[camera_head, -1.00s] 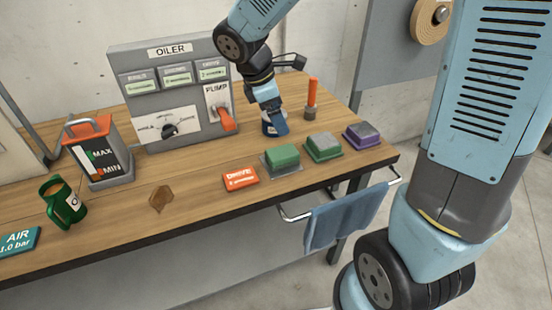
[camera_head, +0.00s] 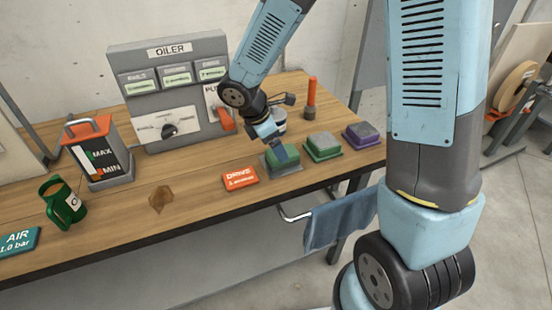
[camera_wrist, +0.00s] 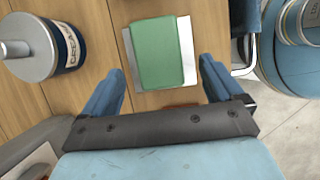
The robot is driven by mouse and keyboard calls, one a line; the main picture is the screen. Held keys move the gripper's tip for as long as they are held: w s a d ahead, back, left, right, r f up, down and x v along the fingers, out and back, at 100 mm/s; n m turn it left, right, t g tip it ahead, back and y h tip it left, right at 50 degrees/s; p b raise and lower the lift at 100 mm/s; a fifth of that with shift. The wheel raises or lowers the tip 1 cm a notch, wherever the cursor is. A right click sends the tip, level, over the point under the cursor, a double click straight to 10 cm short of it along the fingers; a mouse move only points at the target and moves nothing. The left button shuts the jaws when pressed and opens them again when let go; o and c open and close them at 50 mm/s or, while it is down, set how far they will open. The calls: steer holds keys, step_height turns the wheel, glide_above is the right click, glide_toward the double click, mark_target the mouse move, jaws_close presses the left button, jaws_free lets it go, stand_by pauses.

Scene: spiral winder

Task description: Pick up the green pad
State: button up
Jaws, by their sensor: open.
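The green pad (camera_head: 290,164) is a block on a thin metal plate near the front edge of the bench, and my gripper hides part of it in the head view. In the wrist view the green pad (camera_wrist: 160,50) lies flat on its silver plate (camera_wrist: 188,50), just beyond my fingertips and centred between them. My gripper (camera_wrist: 160,75) is open and empty, with one blue finger toward each side of the pad. In the head view my gripper (camera_head: 284,152) points down over the pad. Whether the fingertips reach down beside it is not clear.
A grey-topped green block (camera_head: 323,147) and a grey-topped purple block (camera_head: 361,133) stand right of the pad. An orange DRIVE block (camera_head: 240,178) lies to its left. A grease can (camera_wrist: 45,45) stands close by. A blue towel (camera_head: 325,222) hangs from a front rail.

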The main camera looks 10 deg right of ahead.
steer(key=shift+d+x, duration=0.15)
steer(key=shift+x, duration=1.15)
steer(key=shift+d+x, duration=0.1)
steer(key=shift+x, duration=1.25)
steer(key=shift+r, duration=0.1)
steer(key=c, duration=1)
